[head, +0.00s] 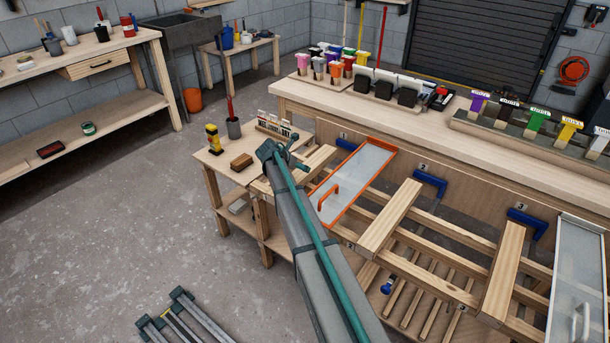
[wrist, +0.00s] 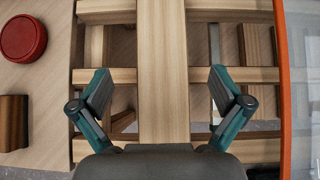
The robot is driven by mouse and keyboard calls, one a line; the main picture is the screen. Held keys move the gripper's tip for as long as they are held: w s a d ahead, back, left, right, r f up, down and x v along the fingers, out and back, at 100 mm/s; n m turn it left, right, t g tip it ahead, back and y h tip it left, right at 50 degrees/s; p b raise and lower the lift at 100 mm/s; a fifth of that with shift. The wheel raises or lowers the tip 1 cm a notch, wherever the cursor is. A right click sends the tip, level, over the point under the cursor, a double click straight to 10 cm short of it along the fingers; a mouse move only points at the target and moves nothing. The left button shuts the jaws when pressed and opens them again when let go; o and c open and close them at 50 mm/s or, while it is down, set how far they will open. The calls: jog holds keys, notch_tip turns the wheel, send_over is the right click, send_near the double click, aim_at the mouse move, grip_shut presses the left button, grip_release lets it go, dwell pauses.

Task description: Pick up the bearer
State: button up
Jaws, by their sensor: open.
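A pale wooden bearer (wrist: 163,45) runs up the middle of the wrist view, lying across wooden rails. My gripper (wrist: 160,78) is open over it, one teal finger on each side with a gap to the wood. Nothing is held. In the head view my gripper (head: 287,157) is at the left end of the rack, and my arm hides part of the bearer (head: 317,158) there. Two similar bearers lie farther right, one in the middle (head: 391,216) and one near the right panel (head: 501,268). I cannot tell the height of the fingers above the wood.
An orange-framed panel (head: 357,180) lies just right of my gripper; its orange edge (wrist: 285,90) shows in the wrist view. Left are a brown block (wrist: 13,122) and a round red object (wrist: 23,39). Blue brackets (head: 430,183) line the bench behind.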

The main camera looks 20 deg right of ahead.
aim_at(305, 173)
jog(key=shift+s+p+x, duration=0.2)
jog(key=shift+p+x, duration=0.25)
jog(key=shift+x, duration=3.45)
jog(key=shift+f, duration=0.1)
jog(key=c, duration=1.7)
jog(key=shift+c, duration=0.6)
